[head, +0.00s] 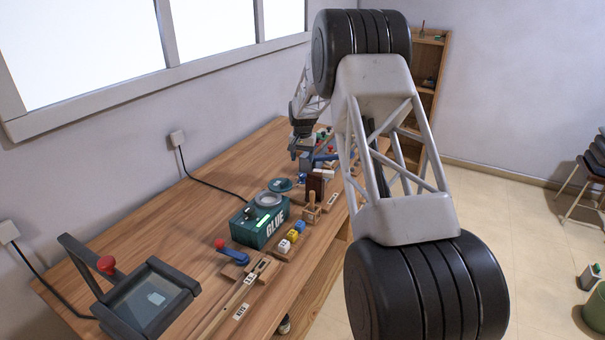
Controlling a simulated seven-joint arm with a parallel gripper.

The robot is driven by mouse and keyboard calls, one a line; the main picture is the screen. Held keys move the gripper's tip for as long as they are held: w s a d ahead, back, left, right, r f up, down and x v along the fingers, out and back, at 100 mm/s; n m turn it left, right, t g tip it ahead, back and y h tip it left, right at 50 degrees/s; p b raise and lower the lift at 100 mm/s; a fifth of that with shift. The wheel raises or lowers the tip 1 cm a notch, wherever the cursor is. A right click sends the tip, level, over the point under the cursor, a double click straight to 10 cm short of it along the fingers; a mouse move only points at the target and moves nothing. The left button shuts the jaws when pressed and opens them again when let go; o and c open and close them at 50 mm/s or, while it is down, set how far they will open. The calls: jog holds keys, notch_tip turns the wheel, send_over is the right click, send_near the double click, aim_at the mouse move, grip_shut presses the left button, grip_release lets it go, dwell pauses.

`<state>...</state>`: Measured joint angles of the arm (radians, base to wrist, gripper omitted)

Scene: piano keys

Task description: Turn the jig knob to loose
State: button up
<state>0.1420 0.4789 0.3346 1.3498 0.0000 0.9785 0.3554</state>
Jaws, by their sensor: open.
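My gripper (299,151) is small in the head view, at the far part of the workbench, pointing down and open. It is above or beside a cluster of small blue and red fittings (324,157). Which of these is the jig knob I cannot tell, as the parts are tiny and partly hidden by my gripper and arm. Whether my gripper touches anything there is unclear. Nothing is visibly held. A blue lever with a red ball end (232,252) is mounted nearer along the bench.
The wooden workbench (190,215) carries a green glue pot box (258,226), small colored blocks (291,238), a brown block (317,182) and a dark hinged press (147,300) with a red knob. Cables run from wall sockets. The bench's left rear stretch is clear.

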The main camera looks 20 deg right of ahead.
aim_at(303, 175)
jog(key=m, duration=0.4)
jog(key=shift+m, duration=0.3)
jog(key=shift+f, duration=3.9)
jog(key=c, duration=0.9)
